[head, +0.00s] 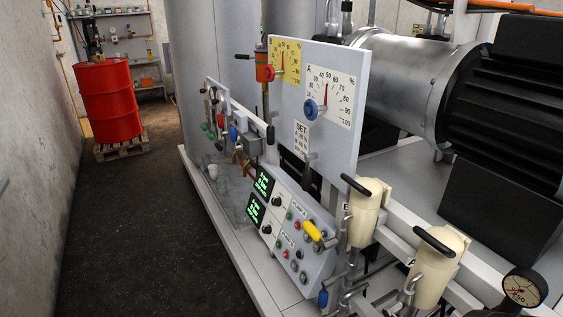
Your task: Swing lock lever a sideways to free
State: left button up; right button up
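A white panel carries a dial marked A (330,95) with a blue knob (311,110), and a yellow dial marked B (285,62) with a red knob (268,73). A small dark lever (310,157) sticks out below dial A, and another (270,134) stands below dial B. Cream housings marked A (437,268) and B (367,212) each have a black bar handle on top, one at A (434,242) and one at B (356,186). I cannot tell for certain which part is lock lever a. Neither gripper is in view.
A pressure gauge (525,287) is at bottom right. A red drum (108,100) stands on a pallet (121,147) at the back left. The dark floor (130,230) is clear.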

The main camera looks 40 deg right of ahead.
aim_at(306, 177)
jog(key=i+z, duration=0.2)
jog(key=i, duration=0.2)
jog(key=i+j+z, duration=0.2)
jog(key=i, duration=0.15)
jog(key=i+j+z, duration=0.2)
jog(key=i, duration=0.2)
jog(key=i+j+z, duration=0.1)
jog(key=z, duration=0.3)
jog(key=i+j+z, duration=0.25)
jog(key=z, duration=0.15)
jog(key=i+j+z, duration=0.2)
jog(key=z, duration=0.25)
jog(key=i+j+z, duration=0.15)
jog(key=j+z, duration=0.25)
jog(key=i+j+z, duration=0.1)
jog(key=z, duration=0.3)
jog(key=j, duration=0.1)
